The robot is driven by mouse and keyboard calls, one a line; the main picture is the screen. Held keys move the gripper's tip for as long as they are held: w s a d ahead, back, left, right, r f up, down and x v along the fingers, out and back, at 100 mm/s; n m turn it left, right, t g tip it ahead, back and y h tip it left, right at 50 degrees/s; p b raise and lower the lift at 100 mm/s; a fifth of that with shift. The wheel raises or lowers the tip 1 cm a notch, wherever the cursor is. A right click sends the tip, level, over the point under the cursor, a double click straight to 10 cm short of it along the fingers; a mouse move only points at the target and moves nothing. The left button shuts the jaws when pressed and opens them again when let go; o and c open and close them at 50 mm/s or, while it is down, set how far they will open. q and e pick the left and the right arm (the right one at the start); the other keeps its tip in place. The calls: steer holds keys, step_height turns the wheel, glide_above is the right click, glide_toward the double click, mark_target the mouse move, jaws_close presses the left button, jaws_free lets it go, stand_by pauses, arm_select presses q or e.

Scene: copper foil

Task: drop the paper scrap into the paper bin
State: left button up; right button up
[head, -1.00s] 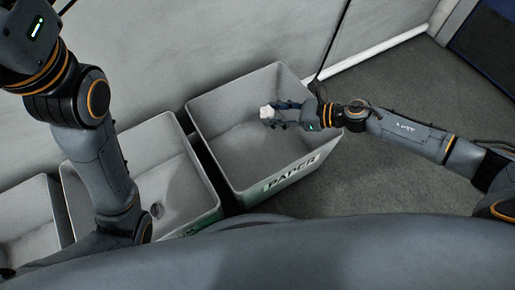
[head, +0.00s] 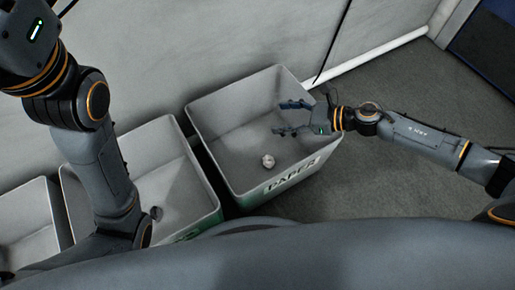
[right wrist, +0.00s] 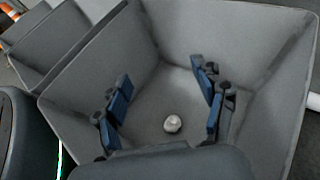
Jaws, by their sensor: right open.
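The paper scrap (head: 268,161) is a small white crumpled ball inside the paper bin (head: 215,151), a grey open box with PAPER on its front. In the right wrist view the scrap (right wrist: 172,123) shows against the floor of the bin (right wrist: 180,28), between and beyond my fingers. My right gripper (head: 282,117) is open and empty over the bin, its fingers spread wide. It also shows in the right wrist view (right wrist: 167,105). My left arm comes in from the left, but its gripper is not visible.
A second grey bin (head: 178,178) stands left of the paper bin, with a small dark round thing (head: 156,213) in it. A third bin (head: 28,212) is further left. A pale wall (head: 210,45) rises behind. Grey floor (head: 400,180) is clear at the right.

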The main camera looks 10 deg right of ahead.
steer(key=v, duration=0.9)
steer(key=shift+s+d, duration=0.1)
